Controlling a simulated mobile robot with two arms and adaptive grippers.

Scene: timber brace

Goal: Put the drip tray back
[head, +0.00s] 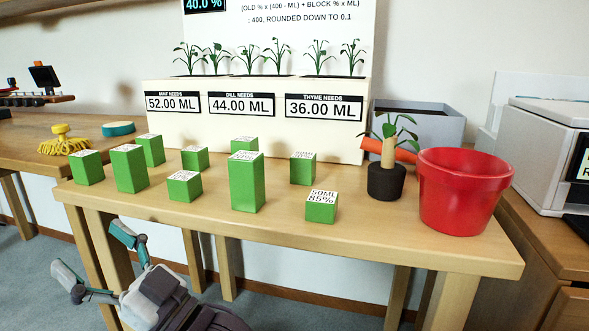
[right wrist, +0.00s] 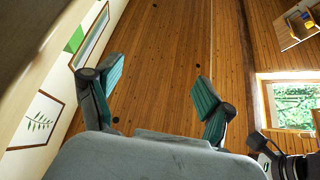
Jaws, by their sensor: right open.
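I cannot make out a drip tray for certain in either view. A white machine (head: 540,155) is cut off at the right edge of the head view, with a dark flat part at its foot (head: 577,226) that I cannot identify. My right gripper (head: 88,250) is open and empty, low in front of the wooden table (head: 400,235) at its left end. Its two fingers are spread in the right wrist view (right wrist: 150,90), with only ceiling and wall beyond them. My left gripper does not show.
Several green blocks (head: 246,185) stand on the table. A red pot (head: 460,190), a small black plant pot (head: 386,181) and a grey bin (head: 440,125) are at its right. A planter (head: 240,125) stands behind. A yellow brush (head: 62,142) lies on the left counter.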

